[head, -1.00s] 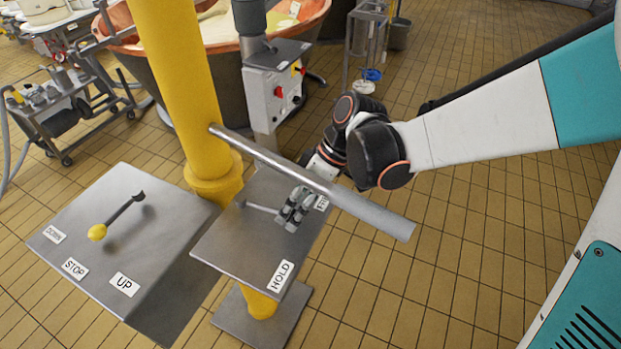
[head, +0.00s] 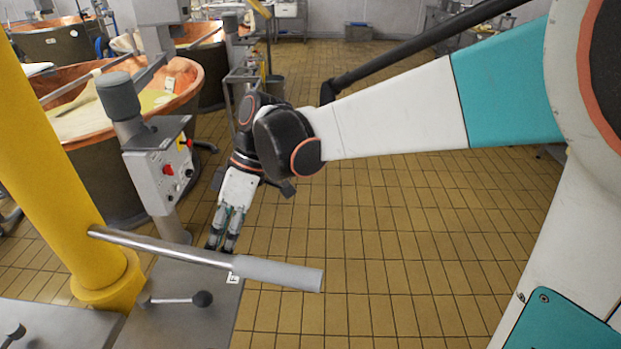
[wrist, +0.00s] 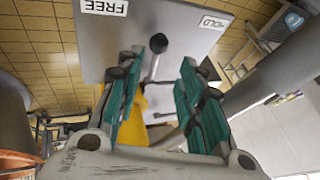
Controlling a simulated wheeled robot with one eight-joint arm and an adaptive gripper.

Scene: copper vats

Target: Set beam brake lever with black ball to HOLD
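The brake lever is a thin rod with a black ball (head: 202,298) on a steel panel (head: 180,325). In the wrist view the ball (wrist: 158,43) sits between the FREE label (wrist: 103,7) and the HOLD label (wrist: 213,22), at neither. In the head view the FREE label (head: 233,278) is partly hidden by a grey bar, and HOLD is out of frame. My gripper (head: 222,245) is beyond the bar, at the panel's far edge, apart from the ball. In the wrist view my gripper (wrist: 158,95) is open and empty, with the ball showing past its fingers.
A steel bar with a grey sleeve (head: 280,273) runs from the yellow post (head: 60,170) across above the panel. A control box (head: 160,178) and copper vat (head: 180,85) stand behind. Tiled floor to the right is clear.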

